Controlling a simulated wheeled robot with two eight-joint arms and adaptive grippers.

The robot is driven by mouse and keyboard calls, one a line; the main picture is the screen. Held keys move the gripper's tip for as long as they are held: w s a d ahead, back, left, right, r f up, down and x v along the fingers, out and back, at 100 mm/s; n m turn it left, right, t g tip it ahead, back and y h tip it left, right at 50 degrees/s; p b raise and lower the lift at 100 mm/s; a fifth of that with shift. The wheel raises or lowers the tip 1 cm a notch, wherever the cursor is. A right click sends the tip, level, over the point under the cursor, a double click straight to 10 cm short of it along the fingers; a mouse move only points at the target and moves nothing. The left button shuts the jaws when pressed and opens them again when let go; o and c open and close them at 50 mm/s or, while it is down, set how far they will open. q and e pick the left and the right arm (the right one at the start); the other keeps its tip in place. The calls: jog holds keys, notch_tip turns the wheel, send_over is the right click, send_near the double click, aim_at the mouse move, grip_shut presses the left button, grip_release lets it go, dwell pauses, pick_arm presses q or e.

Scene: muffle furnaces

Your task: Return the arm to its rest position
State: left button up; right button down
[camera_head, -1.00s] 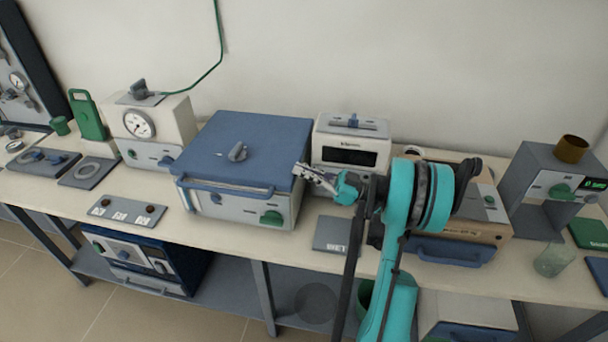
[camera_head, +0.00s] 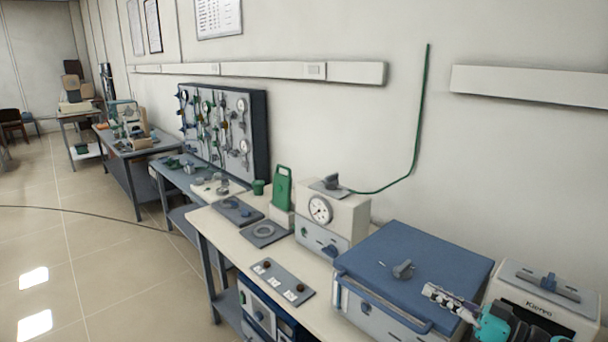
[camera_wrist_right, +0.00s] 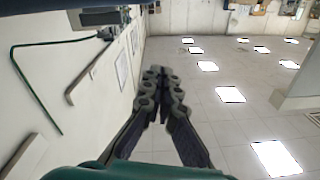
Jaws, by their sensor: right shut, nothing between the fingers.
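My right gripper (camera_head: 434,294) comes in at the lower right of the head view, in front of the blue lid of the muffle furnace (camera_head: 415,258). In the right wrist view its two dark fingers (camera_wrist_right: 161,74) lie close together with nothing between them. The wrist view looks past the fingers along the wall and over the open floor. Most of my right arm is cut off by the edge of the head view. My left gripper shows in neither view.
A beige gauge unit (camera_head: 344,214), a green upright holder (camera_head: 281,188) and a switch plate (camera_head: 281,283) are on the bench left of the furnace. A white unit (camera_head: 543,299) stands right of it. A gauge panel (camera_head: 226,132) is farther back.

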jog(key=s+a+f+m+g+h, duration=0.2)
jog(key=a+f+g, duration=0.15)
jog(key=a, duration=0.35)
jog(key=s+a+f+m+g+h, duration=0.1)
jog(key=s+a+f+g+h, duration=0.2)
jog(key=a, duration=0.4)
jog(key=s+f+m+h, duration=0.2)
jog(key=s+f+h, duration=0.5)
jog(key=s, duration=0.4)
jog(key=shift+s+a+f+m+h, duration=0.15)
jog(key=shift+s+f+m+h, duration=0.2)
jog(key=shift+f, duration=0.4)
jog(key=c, duration=2.3)
grip_release()
